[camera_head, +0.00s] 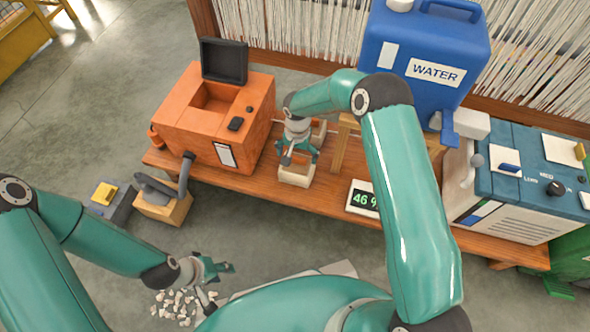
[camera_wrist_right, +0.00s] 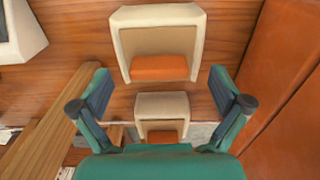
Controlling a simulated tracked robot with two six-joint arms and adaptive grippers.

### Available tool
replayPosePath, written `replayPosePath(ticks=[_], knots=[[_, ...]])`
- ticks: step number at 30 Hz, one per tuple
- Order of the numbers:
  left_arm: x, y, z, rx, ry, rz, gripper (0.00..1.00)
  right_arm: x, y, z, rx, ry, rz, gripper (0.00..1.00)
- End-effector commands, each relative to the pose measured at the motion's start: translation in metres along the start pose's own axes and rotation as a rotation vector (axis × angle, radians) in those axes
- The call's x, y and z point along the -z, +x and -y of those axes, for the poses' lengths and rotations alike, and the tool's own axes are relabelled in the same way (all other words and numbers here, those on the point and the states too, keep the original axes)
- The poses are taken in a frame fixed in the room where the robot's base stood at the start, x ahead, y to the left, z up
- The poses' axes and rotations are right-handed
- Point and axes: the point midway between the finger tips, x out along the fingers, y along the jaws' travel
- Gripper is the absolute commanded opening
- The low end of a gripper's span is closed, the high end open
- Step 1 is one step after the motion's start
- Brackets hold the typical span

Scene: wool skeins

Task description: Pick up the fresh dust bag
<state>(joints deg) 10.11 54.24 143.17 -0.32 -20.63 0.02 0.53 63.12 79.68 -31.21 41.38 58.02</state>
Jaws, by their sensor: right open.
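Two cream, bag-like pieces with orange parts lie on the wooden bench; I cannot tell which is the fresh dust bag. The front cream piece (camera_head: 295,177) is larger in the right wrist view (camera_wrist_right: 158,14), beyond my fingertips. The rear cream piece (camera_head: 319,128) is partly hidden by my right gripper in the head view. In the wrist view the rear piece (camera_wrist_right: 162,103) shows low between the fingers. My right gripper (camera_head: 298,158) is open and empty above the bench. My left gripper (camera_head: 219,283) is open and empty, low over the floor.
An orange box (camera_head: 190,125) with a raised black lid stands left of the cream pieces. A wooden stand (camera_head: 340,150), a digital display (camera_head: 361,198) and a blue water container (camera_head: 425,60) are to the right. White scraps (camera_head: 180,303) lie on the floor near my left gripper.

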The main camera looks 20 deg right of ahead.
Motion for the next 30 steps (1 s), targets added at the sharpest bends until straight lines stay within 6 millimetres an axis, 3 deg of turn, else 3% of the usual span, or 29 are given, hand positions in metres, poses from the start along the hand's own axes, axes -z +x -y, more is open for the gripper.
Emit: replayPosePath(ticks=[1,4,12,27,30], knots=[[0.0,0.006,0.002,0.0,0.0,0.0,0.4,0.0,0.012,0.0,0.0,0.0,0.001,1.0],[0.0,0.008,0.003,0.0,0.0,0.0,0.4,0.0,0.021,0.0,-0.001,0.0,0.0,1.0],[0.0,0.008,0.003,0.0,0.0,0.0,0.4,0.0,0.022,0.0,0.0,-0.001,0.0,0.98],[0.0,0.008,0.003,0.0,0.0,0.0,0.4,-0.001,0.023,0.0,-0.001,-0.002,0.001,0.15],[0.0,0.008,0.003,0.0,0.0,0.0,0.4,-0.001,0.023,0.001,-0.001,-0.002,0.002,0.07]])
